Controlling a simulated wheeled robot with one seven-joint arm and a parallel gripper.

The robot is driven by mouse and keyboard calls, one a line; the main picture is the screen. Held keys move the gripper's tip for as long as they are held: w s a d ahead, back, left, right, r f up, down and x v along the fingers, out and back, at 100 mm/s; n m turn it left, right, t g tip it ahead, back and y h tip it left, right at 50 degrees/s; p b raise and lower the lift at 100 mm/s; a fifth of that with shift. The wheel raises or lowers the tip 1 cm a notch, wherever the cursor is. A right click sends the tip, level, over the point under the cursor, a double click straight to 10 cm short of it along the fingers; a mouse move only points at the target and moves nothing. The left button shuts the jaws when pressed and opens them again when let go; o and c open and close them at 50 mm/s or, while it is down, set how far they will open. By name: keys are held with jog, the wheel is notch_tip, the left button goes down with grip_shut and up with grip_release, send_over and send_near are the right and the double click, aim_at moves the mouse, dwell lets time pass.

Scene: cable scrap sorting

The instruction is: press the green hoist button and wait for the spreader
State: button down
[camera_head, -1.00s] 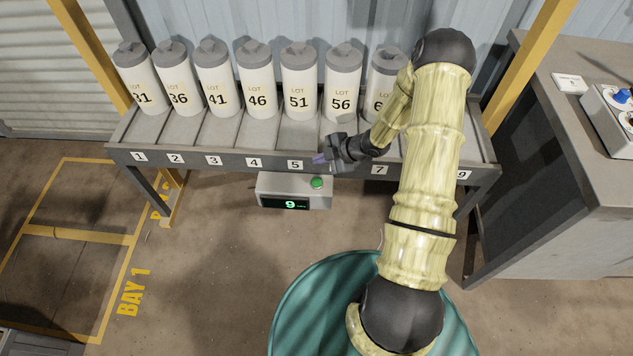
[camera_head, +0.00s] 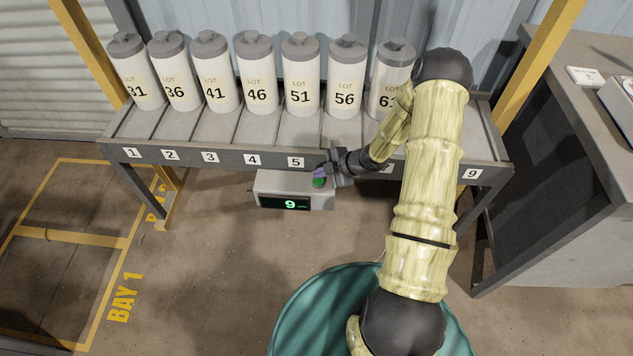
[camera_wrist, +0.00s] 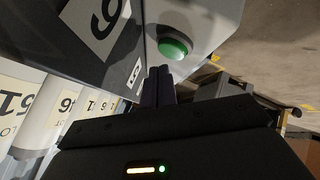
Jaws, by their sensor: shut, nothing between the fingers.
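The green button (camera_head: 319,183) sits on top of a grey box (camera_head: 265,183) below the shelf's front edge. The box's dark display shows a green 9. My gripper (camera_head: 320,174) is shut and empty, its fingertips right at the button in the head view. I see no spreader that I can make out.
White canisters with grey lids (camera_head: 257,80) stand in a row on the slotted shelf (camera_head: 225,157), close behind my gripper. A teal round drum (camera_head: 310,300) stands below my arm. A grey bench (camera_head: 580,150) is at the right. Yellow-marked floor at the left is clear.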

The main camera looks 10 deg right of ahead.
jog(key=shift+s+d, duration=0.1)
jog(key=shift+d, duration=0.25)
jog(key=shift+a, duration=0.15)
dwell(0.7)
jog(key=shift+f, duration=0.1)
dwell(0.6)
jog(key=shift+f+b, duration=0.3)
